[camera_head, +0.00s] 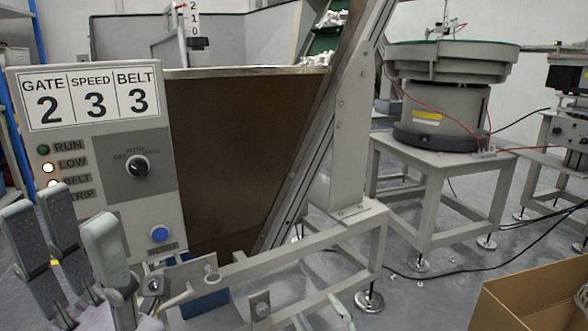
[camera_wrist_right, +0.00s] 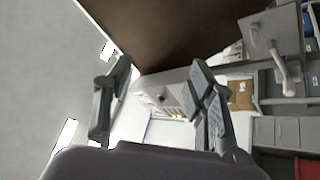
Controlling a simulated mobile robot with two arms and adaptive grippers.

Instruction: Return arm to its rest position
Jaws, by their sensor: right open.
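A brown-faced hopper (camera_head: 235,150) stands beside the panel, with a slanted conveyor frame (camera_head: 325,130) to its right. A bowl feeder (camera_head: 445,95) on a stand (camera_head: 435,170) is further right. A cardboard box (camera_head: 530,300) is at the lower right. Grey floor lies between.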

